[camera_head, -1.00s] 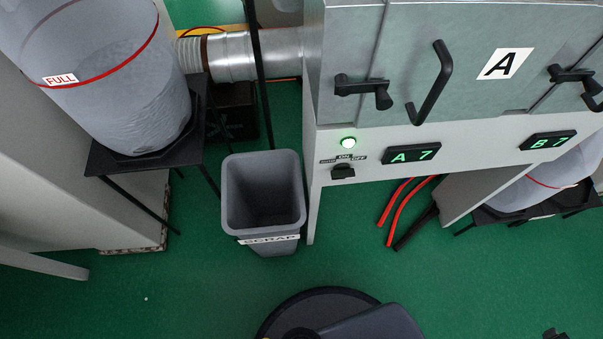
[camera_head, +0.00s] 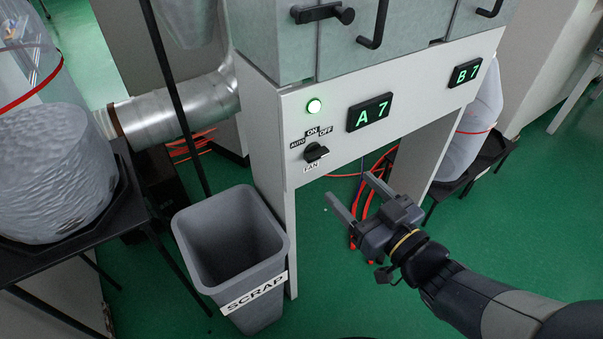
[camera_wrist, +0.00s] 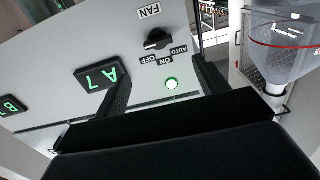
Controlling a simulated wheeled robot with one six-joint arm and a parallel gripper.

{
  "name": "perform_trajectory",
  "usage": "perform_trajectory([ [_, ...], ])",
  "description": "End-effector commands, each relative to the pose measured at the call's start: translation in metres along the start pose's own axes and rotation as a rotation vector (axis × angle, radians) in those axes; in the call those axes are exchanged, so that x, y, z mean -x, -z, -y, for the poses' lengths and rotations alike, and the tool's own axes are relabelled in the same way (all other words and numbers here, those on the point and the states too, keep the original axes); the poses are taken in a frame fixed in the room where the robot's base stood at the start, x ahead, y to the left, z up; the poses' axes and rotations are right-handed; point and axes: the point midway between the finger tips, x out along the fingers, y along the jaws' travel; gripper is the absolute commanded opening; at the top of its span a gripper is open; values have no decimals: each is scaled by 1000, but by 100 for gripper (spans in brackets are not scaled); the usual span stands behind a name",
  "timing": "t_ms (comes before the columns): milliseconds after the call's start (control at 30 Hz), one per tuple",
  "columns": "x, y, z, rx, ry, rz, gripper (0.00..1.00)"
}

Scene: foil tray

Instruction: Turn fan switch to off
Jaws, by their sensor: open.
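The fan switch (camera_head: 315,152) is a black rotary knob on the white front panel, with AUTO, ON and OFF labels above it and FAN below. The knob's exact pointing direction is hard to tell. My gripper (camera_head: 352,199) is open and empty, to the lower right of the switch and apart from it. In the wrist view the switch (camera_wrist: 157,41) appears upside down between and beyond the dark fingers, with the lit lamp (camera_wrist: 171,83) below it.
The A 7 display (camera_head: 370,112) and B 7 display (camera_head: 465,72) are on the same panel. A grey SCRAP bin (camera_head: 187,232) stands at the panel's lower left. A black stand (camera_head: 60,247) is at the left. Red hoses (camera_head: 362,205) lie behind my gripper.

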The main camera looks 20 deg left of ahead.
Motion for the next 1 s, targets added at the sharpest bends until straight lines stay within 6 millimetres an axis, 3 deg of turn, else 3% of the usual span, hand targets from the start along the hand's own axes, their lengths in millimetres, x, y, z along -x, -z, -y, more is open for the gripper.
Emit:
perform_trajectory([
  [267, -28, 0, 2, 0, 5, 0, 69],
  [633, -91, 0, 0, 1, 1, 1, 69],
  [1000, -107, 1, 0, 1, -2, 1, 69],
])
